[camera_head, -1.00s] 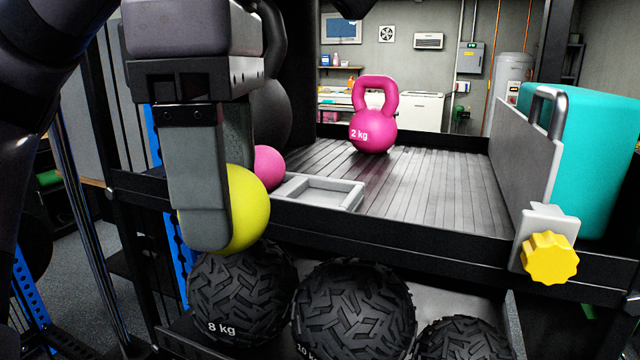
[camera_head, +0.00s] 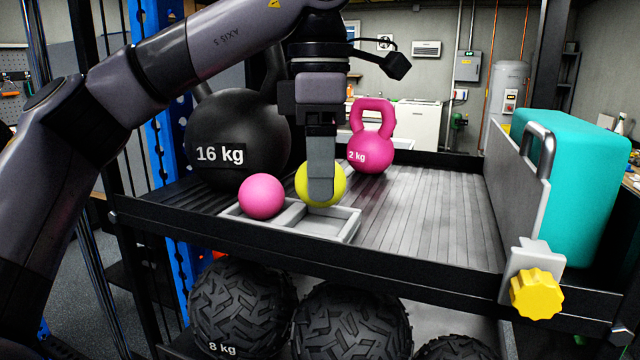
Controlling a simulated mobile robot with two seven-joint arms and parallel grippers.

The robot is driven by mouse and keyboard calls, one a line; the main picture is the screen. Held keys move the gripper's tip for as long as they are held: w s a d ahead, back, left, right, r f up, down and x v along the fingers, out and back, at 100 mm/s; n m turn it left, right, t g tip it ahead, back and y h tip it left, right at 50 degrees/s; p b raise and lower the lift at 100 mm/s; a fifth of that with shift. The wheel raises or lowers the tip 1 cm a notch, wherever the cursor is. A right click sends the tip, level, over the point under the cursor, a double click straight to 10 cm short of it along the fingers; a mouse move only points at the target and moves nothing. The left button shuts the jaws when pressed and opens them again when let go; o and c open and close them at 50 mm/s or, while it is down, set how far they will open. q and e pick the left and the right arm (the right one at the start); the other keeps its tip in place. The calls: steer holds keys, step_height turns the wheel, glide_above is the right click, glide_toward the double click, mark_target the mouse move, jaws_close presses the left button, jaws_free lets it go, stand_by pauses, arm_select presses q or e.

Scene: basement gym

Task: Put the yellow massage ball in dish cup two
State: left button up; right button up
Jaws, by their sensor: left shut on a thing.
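The yellow massage ball (camera_head: 338,186) is held in my left gripper (camera_head: 321,184), whose near finger covers part of it. The gripper points down, and its other finger is hidden behind the ball. The ball shows at the back edge of the light grey dish (camera_head: 310,232), over its right part. I cannot tell whether it touches the dish. A pink ball (camera_head: 262,196) sits in the dish's left cup. The visible cup floor to the right is empty. No cup number is readable. My right gripper is out of view.
A black 16 kg kettlebell (camera_head: 235,130) stands behind the dish on the left. A pink 2 kg kettlebell (camera_head: 371,145) stands close behind the ball. The slatted shelf (camera_head: 430,220) is clear to the right, up to a grey plate (camera_head: 515,190) and teal block (camera_head: 575,180).

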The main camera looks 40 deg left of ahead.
arm_select(q)
steer(key=shift+f, duration=1.45)
steer(key=shift+f, duration=0.1)
steer(key=shift+f, duration=0.15)
steer(key=o, duration=1.2)
steer(key=shift+o, duration=0.2)
steer(key=shift+r, duration=0.2)
steer(key=shift+r, duration=3.8)
